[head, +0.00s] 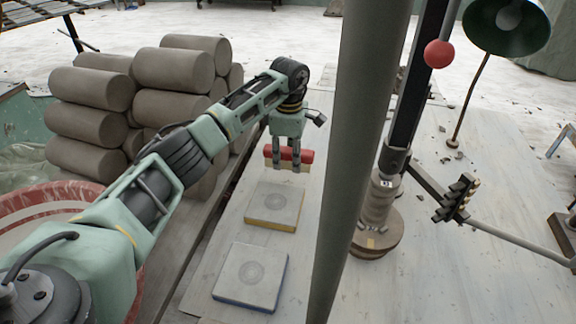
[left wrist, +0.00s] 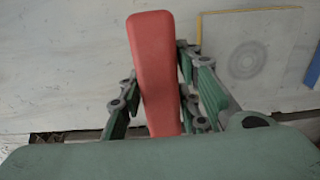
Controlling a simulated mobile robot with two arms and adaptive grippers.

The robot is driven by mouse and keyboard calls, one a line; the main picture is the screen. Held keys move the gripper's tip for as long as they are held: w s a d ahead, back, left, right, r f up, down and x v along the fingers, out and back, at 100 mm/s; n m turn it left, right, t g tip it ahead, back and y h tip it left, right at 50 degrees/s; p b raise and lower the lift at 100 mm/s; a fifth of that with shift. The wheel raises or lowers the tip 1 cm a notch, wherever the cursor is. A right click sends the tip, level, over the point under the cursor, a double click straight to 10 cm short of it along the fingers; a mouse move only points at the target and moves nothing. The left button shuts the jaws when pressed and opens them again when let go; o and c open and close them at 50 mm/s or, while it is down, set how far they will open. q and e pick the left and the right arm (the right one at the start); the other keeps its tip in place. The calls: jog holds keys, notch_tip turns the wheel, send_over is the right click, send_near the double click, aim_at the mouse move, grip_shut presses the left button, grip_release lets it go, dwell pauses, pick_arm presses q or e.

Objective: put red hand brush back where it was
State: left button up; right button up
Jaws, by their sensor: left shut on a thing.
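The red hand brush (head: 303,156) is a red block with a pale strip of bristles below it in the head view. My left gripper (head: 288,160) comes down on it from above and is shut on it. In the left wrist view the brush (left wrist: 152,60) runs lengthwise between the green fingers (left wrist: 160,100). The brush is just beyond the far edge of the yellow-edged square slab; whether it touches the board is hard to tell. My right gripper does not show.
A yellow-edged slab (head: 274,206) and a blue-edged slab (head: 250,276) lie on the pale board. Stacked clay cylinders (head: 90,88) stand at left. A grey pole (head: 350,150) crosses the view. A brown round-based stand (head: 376,240) and green lamp (head: 506,24) are at right.

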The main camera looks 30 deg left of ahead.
aim_at(288, 168)
pick_arm(q)
jog(key=shift+a+f+p, duration=0.15)
jog(key=shift+f+p, duration=0.25)
jog(key=shift+f, duration=1.7)
jog(key=shift+f, duration=0.2)
jog(key=o, duration=1)
jog(key=shift+r, duration=0.1)
notch_tip(288, 168, up, 12)
jog(key=shift+r+b, duration=0.15)
jog(key=shift+b, duration=0.45)
